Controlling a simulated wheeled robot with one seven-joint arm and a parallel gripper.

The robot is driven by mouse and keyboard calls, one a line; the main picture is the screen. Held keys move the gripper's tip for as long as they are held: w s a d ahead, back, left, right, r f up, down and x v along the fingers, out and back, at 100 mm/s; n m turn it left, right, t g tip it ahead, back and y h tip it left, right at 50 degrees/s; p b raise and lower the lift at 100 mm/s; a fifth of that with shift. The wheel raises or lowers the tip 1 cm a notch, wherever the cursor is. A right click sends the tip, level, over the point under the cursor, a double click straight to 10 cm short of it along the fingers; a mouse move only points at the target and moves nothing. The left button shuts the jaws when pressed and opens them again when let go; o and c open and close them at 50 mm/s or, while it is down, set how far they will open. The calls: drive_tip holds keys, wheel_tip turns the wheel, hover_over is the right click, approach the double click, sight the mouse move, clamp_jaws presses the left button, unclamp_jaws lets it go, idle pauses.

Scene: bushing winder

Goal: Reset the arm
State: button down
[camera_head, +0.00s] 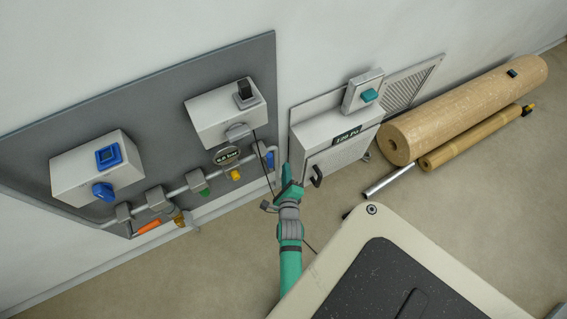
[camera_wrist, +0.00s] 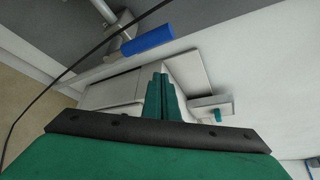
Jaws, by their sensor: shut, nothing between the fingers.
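My gripper (camera_head: 289,176) is green and shut, with nothing between its fingers. In the head view it is near the wall, between the grey panel (camera_head: 262,62) and a light grey box (camera_head: 335,150) with a dark handle and a display. In the wrist view my gripper's fingers (camera_wrist: 162,84) are together and point at pale grey box shapes. I cannot tell from these views whether the fingertips touch anything.
The panel carries a box with a blue switch (camera_head: 109,156), another with a black switch (camera_head: 244,92), and pipes with coloured valves. Brown rolls (camera_head: 470,105) lie by the wall at right. A blue cylinder (camera_wrist: 148,40) and dark cable show in the wrist view.

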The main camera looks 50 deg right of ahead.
drive_tip(key=s+a, duration=0.4)
drive_tip(key=shift+a, duration=0.35)
drive_tip(key=s+a+r+n+t+y, duration=0.2)
drive_tip(key=s+a+r+n, duration=0.15)
drive_tip(key=a+n, duration=0.6)
drive_tip(key=s+a+r+n+t+y, duration=0.15)
drive_tip(key=a+r+n, duration=0.25)
drive_tip(key=a+n, duration=0.55)
drive_tip(key=s+a+r+n+t+y, duration=0.2)
drive_tip(key=s+a+r+n+y, duration=0.5)
drive_tip(key=a+r+n, duration=0.5)
drive_tip(key=s+r+n, duration=0.1)
drive_tip(key=n, duration=0.1)
drive_tip(key=shift+s+a+r+n, duration=0.2)
drive_tip(key=shift+s+n, duration=0.05)
drive_tip(key=shift+n, duration=0.05)
